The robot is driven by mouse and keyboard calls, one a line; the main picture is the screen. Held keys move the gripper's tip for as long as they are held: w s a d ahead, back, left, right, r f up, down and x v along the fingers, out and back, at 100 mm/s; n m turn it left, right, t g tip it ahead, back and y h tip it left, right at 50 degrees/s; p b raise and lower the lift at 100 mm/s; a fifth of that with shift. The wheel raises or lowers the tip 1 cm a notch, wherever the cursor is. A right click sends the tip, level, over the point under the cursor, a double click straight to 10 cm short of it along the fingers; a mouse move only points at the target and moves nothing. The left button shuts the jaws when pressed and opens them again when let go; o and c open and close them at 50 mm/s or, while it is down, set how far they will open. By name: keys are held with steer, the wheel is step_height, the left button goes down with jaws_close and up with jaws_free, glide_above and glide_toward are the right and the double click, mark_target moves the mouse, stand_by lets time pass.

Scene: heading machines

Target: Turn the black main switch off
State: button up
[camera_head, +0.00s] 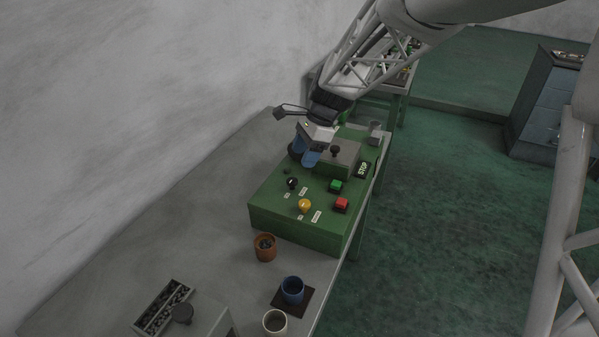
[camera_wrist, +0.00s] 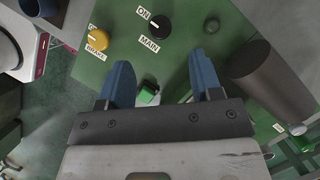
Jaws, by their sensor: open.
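The black main switch (camera_wrist: 160,26) is a round knob with a white mark, on the green control box (camera_head: 265,215). In the wrist view, an "ON" label lies at its upper left and a "MAIN" label below it. The white mark appears to be on the knob's upper-left side, toward "ON". In the head view the switch (camera_head: 292,184) shows in front of my gripper (camera_head: 303,160). In the wrist view my gripper (camera_wrist: 160,62) is open and empty, its blue fingers apart. The switch lies beyond the fingertips and is not between them.
A yellow brake knob (camera_head: 304,206), a green button (camera_head: 336,186) and a red button (camera_head: 341,204) sit on the same box. A grey block with a black knob (camera_head: 336,150) stands beside my gripper. Cups, including a blue one (camera_head: 292,290), stand on the bench in front.

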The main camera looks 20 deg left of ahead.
mark_target(293, 180)
steer(key=shift+f, duration=0.15)
steer(key=shift+x, duration=3.75)
steer(key=shift+c, duration=0.2)
steer(key=c, duration=0.9)
